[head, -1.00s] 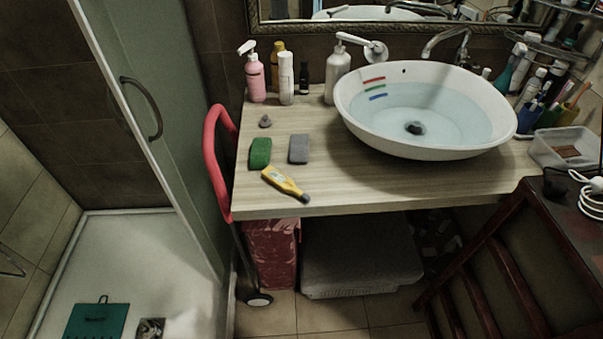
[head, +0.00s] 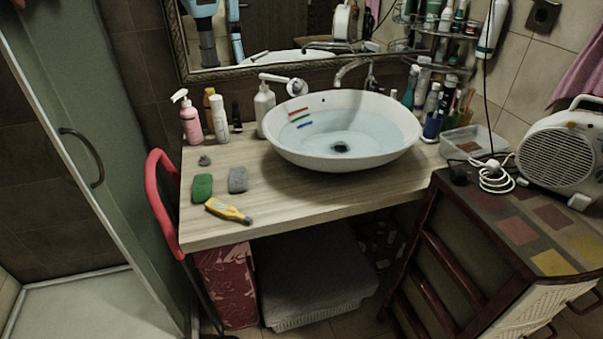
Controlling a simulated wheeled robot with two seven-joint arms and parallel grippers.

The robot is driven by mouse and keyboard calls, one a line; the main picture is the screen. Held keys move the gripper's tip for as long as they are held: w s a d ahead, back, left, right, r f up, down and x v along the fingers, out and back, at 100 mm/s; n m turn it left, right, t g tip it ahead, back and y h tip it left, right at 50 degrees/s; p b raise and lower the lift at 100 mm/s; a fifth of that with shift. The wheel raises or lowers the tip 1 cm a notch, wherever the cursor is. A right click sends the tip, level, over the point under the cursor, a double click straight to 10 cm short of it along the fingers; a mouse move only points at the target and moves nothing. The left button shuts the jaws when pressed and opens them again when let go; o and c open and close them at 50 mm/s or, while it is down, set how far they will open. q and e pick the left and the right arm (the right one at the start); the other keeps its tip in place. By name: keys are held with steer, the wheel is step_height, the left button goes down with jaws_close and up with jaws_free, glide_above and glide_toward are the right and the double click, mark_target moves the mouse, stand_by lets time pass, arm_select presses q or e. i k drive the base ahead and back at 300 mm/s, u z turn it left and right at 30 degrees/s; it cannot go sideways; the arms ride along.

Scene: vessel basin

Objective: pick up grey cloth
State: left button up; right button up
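A grey rectangular piece (head: 238,179), which looks like the grey cloth, lies flat on the wooden counter (head: 300,205), left of the white basin (head: 345,160). A green sponge-like block (head: 202,188) lies just to its left. A yellow tube or tool with a dark end (head: 228,211) lies in front of it, near the counter's front edge. A small grey lump (head: 204,160) sits behind the green block. Neither of my grippers shows directly in the head view.
Bottles, including a pink pump bottle (head: 191,121) and a white pump bottle (head: 264,108), stand along the back. A red curved handle (head: 160,190) rises at the counter's left edge. A cabinet with a fan heater (head: 560,155) stands at the right.

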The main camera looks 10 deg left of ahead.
mark_target(239, 176)
steer(key=z, duration=0.75)
steer(key=i, duration=0.55)
steer(key=u, duration=1.65)
